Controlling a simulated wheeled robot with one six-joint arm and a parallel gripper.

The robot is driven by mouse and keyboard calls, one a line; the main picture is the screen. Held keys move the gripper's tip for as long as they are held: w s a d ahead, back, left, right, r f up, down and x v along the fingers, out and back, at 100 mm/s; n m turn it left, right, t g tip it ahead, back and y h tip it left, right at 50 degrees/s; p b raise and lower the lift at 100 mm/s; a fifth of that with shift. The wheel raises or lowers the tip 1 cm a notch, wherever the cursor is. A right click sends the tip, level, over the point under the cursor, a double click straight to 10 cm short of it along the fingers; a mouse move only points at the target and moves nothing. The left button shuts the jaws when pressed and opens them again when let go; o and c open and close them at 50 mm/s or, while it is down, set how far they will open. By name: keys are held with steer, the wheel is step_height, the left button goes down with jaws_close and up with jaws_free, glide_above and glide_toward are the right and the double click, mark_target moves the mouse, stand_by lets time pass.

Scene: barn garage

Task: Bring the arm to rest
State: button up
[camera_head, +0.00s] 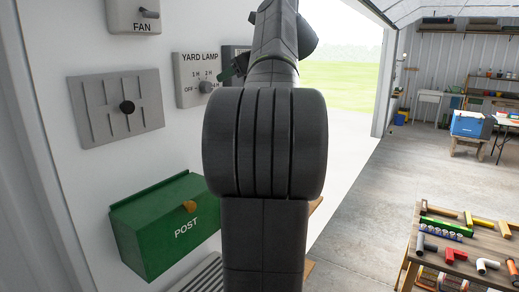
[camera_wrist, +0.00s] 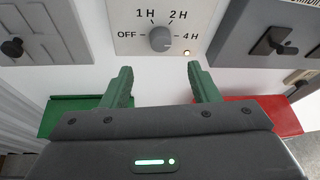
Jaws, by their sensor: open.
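My gripper (camera_wrist: 161,78) is open, with its two green fingers apart and nothing between them in the wrist view. It faces the white yard lamp panel (camera_wrist: 213,15), just below its grey round knob (camera_wrist: 161,38); the fingers appear clear of the knob. The panel is marked OFF, 1 H, 2 H and 4 H, and a small light by 4 H glows. The knob's exact setting is hard to tell. In the head view my arm hides most of the gripper; the panel (camera_head: 187,72) shows left of the arm.
A green POST box (camera_head: 150,235) hangs below a grey slotted lever plate (camera_head: 90,120) and a FAN switch (camera_head: 128,15). A red box (camera_wrist: 262,115) is at right in the wrist view. A table with pipe pieces (camera_head: 455,245) stands right; open floor lies beyond.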

mark_target(209, 88)
steer(key=p+x, duration=0.1)
steer(key=x, duration=1)
steer(key=shift+p, duration=0.35)
steer(key=shift+n, duration=0.3)
steer(key=shift+s+n+t, duration=0.25)
steer(key=shift+n+t, duration=0.25)
steer(key=shift+n, duration=0.1)
steer(key=shift+a+f+n+t+h, duration=0.1)
steer(key=shift+f+n+t+h, duration=0.1)
steer(key=shift+n+t+h, duration=0.35)
steer(key=shift+n+t, duration=0.35)
steer(key=shift+n, duration=0.5)
steer(key=n+t, duration=0.1)
steer(key=n, duration=0.1)
steer(key=n+t, duration=0.1)
steer(key=n, duration=0.1)
steer(key=shift+f+y, duration=0.2)
steer(key=shift+y, duration=0.05)
steer(key=shift+f+n+t+b, duration=0.15)
steer(key=shift+n+t+b, duration=0.4)
steer(key=shift+n, duration=0.65)
steer(key=n+y+b, duration=0.1)
steer(key=n+b, duration=0.1)
steer(key=n+t+y+b, duration=0.1)
steer(key=n+b, duration=0.2)
steer(key=shift+f+n+t, duration=0.2)
steer(key=shift+n+t, duration=0.05)
steer(key=shift+n, duration=0.05)
